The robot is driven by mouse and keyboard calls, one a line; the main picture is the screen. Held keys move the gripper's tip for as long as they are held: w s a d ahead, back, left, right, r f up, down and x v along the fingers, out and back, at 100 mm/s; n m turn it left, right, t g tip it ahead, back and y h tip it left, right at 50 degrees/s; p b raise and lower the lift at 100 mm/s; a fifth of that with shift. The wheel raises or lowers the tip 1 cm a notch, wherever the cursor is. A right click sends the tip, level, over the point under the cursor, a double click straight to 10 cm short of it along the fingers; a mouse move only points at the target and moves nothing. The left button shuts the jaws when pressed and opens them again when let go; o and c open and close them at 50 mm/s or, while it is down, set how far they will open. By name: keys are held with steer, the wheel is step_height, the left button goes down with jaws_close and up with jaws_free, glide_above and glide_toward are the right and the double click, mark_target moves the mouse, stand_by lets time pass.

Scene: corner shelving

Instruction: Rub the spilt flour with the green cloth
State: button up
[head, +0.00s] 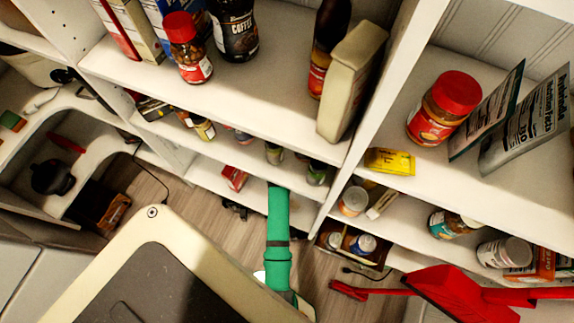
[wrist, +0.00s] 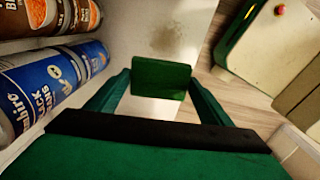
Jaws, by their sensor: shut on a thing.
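In the wrist view, my gripper (wrist: 160,87) is shut on the green cloth (wrist: 161,73), a dark green block-like piece between its two green fingers. Just beyond the cloth is a pale shelf surface with a mottled brownish patch (wrist: 165,38), which may be the spilt flour. The cloth overlaps the lower part of this pale surface in the picture, and I cannot tell whether it touches it. In the head view my green arm reaches toward the lower shelves, and the gripper and cloth are hidden there.
Blue-labelled cans (wrist: 52,82) and orange-brown cans (wrist: 45,17) stand close on the left in the wrist view. Wooden floor shows to the right. In the head view, a red-lidded jar (head: 187,48) and a beige box (head: 350,80) stand on the upper shelf (head: 265,88).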

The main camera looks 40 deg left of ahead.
steer(key=shift+f, duration=2.9)
steer(key=shift+w+f, duration=0.15)
steer(key=shift+f, duration=0.05)
steer(key=shift+f, duration=0.15)
steer(key=shift+f, duration=0.25)
steer(key=shift+f, duration=0.45)
steer(key=shift+d, duration=0.1)
